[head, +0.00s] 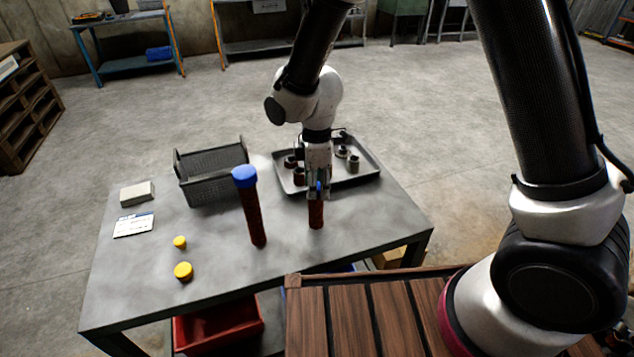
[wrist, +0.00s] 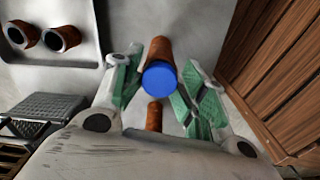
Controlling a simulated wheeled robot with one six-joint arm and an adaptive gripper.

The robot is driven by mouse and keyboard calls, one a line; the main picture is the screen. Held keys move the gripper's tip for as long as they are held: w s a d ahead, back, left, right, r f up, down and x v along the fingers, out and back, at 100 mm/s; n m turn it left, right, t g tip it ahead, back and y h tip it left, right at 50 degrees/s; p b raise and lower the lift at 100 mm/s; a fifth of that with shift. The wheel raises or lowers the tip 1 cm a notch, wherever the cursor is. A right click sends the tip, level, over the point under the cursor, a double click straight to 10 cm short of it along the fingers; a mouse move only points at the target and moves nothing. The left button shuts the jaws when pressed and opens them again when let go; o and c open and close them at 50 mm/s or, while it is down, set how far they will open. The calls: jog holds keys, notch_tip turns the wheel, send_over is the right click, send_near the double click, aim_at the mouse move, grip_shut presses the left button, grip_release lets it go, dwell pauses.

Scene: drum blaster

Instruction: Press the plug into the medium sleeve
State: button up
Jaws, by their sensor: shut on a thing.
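A shorter rust-brown sleeve (head: 316,215) stands upright on the grey table, right of a taller one. My gripper (head: 319,188) points down over its top and is shut on a blue plug, of which a little blue shows between the fingers. In the wrist view the plug's round blue face (wrist: 160,78) lies between the green finger pads, with the rust-brown sleeve (wrist: 160,47) showing behind it. The plug is at the sleeve's mouth; how deep it sits is hidden. The taller rust-brown sleeve (head: 253,215) stands to the left with a blue plug (head: 245,175) on its top.
A metal tray (head: 356,181) holding several short cylindrical parts lies behind my gripper. A dark mesh basket (head: 210,172) stands back left. Two yellow plugs (head: 183,271), a white card (head: 133,226) and a pale block (head: 137,193) lie at left. The front middle of the table is clear.

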jog(key=shift+o, duration=0.2)
jog(key=shift+s+d+f, duration=0.2)
jog(key=shift+s+f, duration=0.05)
jog(key=shift+f, duration=0.25)
jog(key=o, duration=1.2)
jog(key=shift+c, duration=0.2)
jog(key=o, duration=0.3)
jog(key=shift+w+a+r, duration=0.1)
jog(key=shift+w, duration=0.05)
jog(key=shift+o, duration=0.2)
jog(key=o, duration=0.4)
jog(key=shift+c, duration=0.2)
jog(key=shift+w+r, duration=0.1)
jog(key=shift+r, duration=2.45)
